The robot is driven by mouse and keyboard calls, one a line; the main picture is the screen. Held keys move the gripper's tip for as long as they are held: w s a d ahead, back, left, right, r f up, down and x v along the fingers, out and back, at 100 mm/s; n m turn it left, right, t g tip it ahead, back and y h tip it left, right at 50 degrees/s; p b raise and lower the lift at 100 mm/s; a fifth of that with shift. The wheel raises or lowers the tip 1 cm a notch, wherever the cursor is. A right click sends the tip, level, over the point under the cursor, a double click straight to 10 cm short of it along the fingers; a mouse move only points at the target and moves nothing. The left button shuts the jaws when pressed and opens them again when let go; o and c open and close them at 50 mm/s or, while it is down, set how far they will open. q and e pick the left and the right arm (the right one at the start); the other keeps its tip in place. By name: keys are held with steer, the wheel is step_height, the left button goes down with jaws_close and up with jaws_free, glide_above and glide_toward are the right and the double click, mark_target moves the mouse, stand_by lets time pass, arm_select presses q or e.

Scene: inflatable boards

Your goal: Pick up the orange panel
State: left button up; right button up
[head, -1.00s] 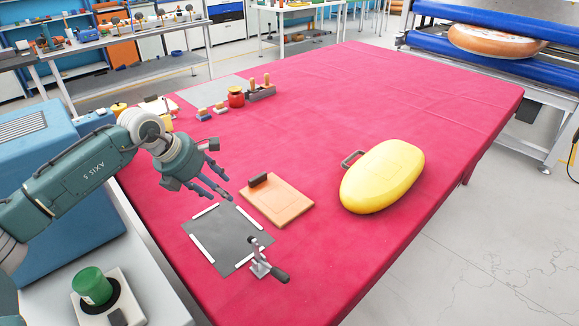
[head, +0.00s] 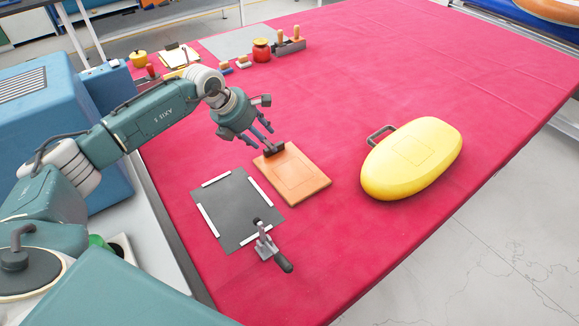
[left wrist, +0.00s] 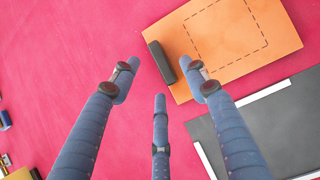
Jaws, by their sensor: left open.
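The orange panel (head: 297,178) lies flat on the pink-red cloth, with a dark block-like handle (head: 274,150) at its far edge. In the left wrist view the panel (left wrist: 235,40) shows a dashed square outline, and the dark handle (left wrist: 162,62) is along its left edge. My left gripper (head: 268,140) is open and empty, its fingers just above and beside the handle. In the left wrist view the fingers (left wrist: 160,85) are spread, with the right one overlapping the panel's edge near the handle. I cannot tell whether it touches. My right gripper is not in view.
A dark grey mat (head: 235,210) with white edge strips lies beside the panel, with a toggle clamp (head: 268,247) at its near corner. A yellow inflatable board (head: 412,160) with a handle lies to the right. A red jar (head: 261,50) and tools stand at the back.

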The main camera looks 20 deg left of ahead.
arm_select(q)
steer(key=p+x, duration=0.1)
steer(key=x, duration=0.2)
steer(key=shift+w+d+f, duration=0.15)
steer(key=shift+w, duration=0.1)
steer(key=shift+w+f, duration=0.1)
steer(key=shift+f, duration=0.1)
jaws_close()
steer(key=shift+r, duration=0.1)
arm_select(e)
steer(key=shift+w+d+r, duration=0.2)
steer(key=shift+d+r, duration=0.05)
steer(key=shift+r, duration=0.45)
